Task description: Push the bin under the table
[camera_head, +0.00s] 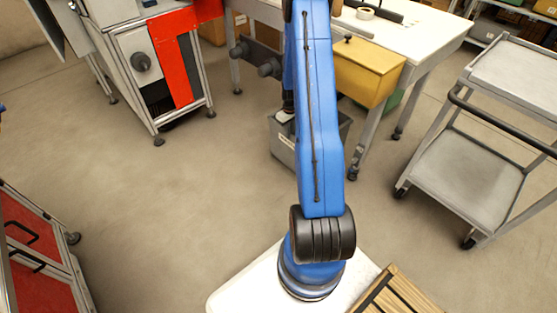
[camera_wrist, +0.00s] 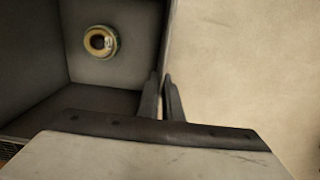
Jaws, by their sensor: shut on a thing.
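The bin (camera_head: 283,150) is an open grey box with a pale label, standing on the floor by the front edge of the white-topped table (camera_head: 437,27). My blue arm hides much of it, so I cannot tell how much lies beneath the table. In the wrist view the bin (camera_wrist: 112,98) opens on the left, with a tape reel (camera_wrist: 101,41) on its bottom. My gripper (camera_wrist: 163,88) is shut on the bin's wall, one finger inside and one outside. In the head view my gripper (camera_head: 285,117) is at the bin's near left rim, partly hidden.
A yellow drawer unit (camera_head: 366,72) hangs under the tabletop, above a table leg (camera_head: 364,142) right of the bin. A grey cart (camera_head: 470,165) stands at the right, a red-panelled machine (camera_head: 172,60) at the upper left, a red cabinet (camera_head: 30,225) at the lower left. The floor between is clear.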

